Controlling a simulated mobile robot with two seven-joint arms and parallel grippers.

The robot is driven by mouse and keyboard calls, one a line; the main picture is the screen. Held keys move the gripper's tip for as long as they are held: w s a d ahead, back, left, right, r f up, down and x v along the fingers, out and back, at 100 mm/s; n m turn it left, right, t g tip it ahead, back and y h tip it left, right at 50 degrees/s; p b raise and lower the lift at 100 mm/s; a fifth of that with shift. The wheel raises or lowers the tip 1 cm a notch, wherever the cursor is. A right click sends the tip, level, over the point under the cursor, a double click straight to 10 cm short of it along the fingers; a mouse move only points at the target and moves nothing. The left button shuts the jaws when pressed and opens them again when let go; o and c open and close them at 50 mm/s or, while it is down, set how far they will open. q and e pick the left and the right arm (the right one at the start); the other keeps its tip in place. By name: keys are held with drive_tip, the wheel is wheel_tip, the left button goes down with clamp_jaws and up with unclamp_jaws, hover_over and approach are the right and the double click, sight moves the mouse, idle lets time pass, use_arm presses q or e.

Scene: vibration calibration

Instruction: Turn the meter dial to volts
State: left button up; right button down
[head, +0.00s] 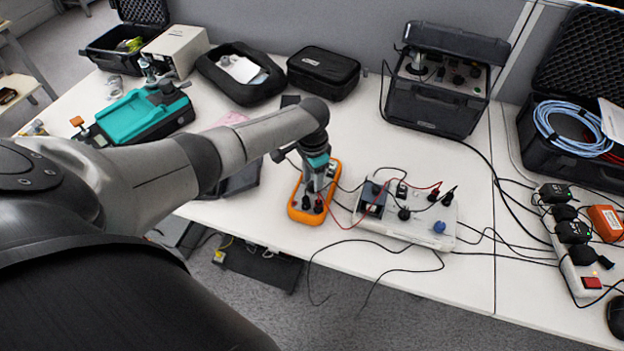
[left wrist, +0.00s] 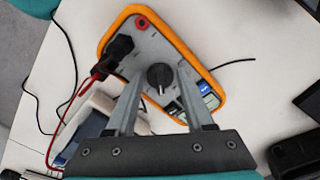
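The orange-rimmed meter (head: 308,218) lies on the white table near its front edge. In the left wrist view the meter (left wrist: 150,48) shows its grey face, a small blue-and-grey display and a black plug with a red lead. The black round dial (left wrist: 158,76) has a light mark pointing down the picture. My left gripper (head: 315,186) is over the meter, pointing down. In the left wrist view my left gripper (left wrist: 161,70) is open, with one finger on each side of the dial and gaps visible. I cannot tell whether its tips are level with it. My right gripper is out of view.
A light grey box with knobs and leads (head: 425,232) stands just right of the meter. Loose cables hang over the front edge. A black instrument case (head: 430,108) stands behind, and a teal device (head: 130,113) lies at left.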

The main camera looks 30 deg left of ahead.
sight(312, 183)
use_arm(q)
drive_tip(key=shift+o, duration=1.4)
wheel_tip(312, 183, up, 15)
drive_tip(key=p, duration=0.4)
drive_tip(key=shift+r, duration=0.15)
